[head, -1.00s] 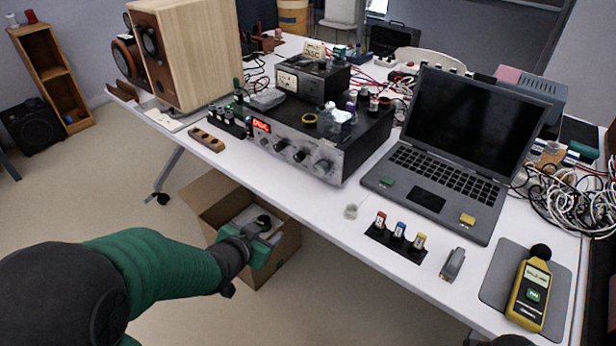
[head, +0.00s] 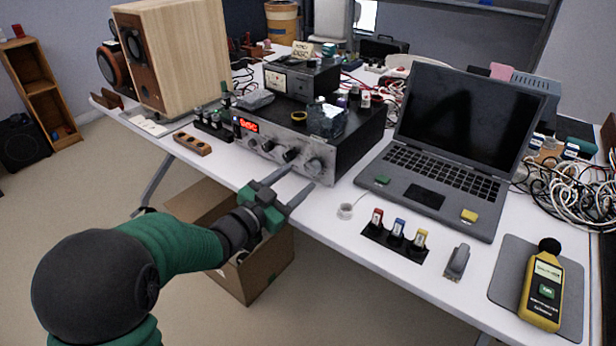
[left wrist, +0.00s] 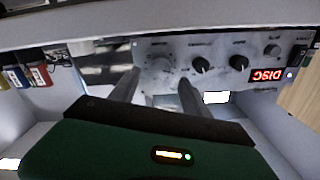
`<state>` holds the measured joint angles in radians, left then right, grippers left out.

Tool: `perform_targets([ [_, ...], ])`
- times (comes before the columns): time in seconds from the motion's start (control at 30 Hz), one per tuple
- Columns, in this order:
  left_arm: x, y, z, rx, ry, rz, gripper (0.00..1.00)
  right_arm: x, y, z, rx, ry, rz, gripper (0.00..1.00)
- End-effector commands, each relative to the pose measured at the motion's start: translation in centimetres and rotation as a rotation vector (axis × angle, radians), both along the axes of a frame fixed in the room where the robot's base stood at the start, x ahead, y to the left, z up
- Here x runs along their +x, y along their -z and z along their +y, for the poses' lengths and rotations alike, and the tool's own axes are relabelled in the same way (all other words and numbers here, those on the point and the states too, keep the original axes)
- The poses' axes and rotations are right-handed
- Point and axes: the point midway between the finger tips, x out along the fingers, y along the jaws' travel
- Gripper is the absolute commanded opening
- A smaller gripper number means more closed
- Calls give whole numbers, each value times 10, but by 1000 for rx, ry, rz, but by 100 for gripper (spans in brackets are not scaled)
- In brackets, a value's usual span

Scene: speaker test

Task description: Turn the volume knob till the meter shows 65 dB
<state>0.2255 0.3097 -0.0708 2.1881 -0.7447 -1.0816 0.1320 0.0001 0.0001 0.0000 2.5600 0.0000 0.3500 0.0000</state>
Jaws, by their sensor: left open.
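The amplifier (head: 345,150) stands on the table, its silver front carrying a large silver knob (head: 314,166), black knobs (head: 290,154) and a red display reading DISC. The large knob, likely the volume knob, shows in the left wrist view (left wrist: 157,65); its label is unreadable. My left gripper (head: 301,177) is open and empty in front of the panel, its fingers pointing at the large knob, apparently short of it. In the left wrist view the fingertips (left wrist: 158,80) lie near either side of that knob. The yellow sound meter (head: 543,290) lies on a grey mat; its reading is too small to read.
A laptop (head: 455,150) stands right of the amplifier. A solder-like spool (head: 345,211) and small coloured bottles (head: 397,230) sit near the table's front edge. A wooden speaker (head: 180,55) stands at left. An open cardboard box (head: 262,268) is on the floor below the gripper.

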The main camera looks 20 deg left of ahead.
Motion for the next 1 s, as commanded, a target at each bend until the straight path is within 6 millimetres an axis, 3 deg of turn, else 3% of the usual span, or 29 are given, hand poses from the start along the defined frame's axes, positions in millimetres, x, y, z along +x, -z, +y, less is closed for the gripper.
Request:
perform_targets([
  [0.2,40,2,-15,1,1,-1,55,0,14,0,0,0,0,0],
  [0.57,51,0,-18,-1,-1,1,55,0,15,0,0,0,0,0],
  [1.0,50,0,-18,0,-1,1,0,0,15,0,0,0,0,0],
])
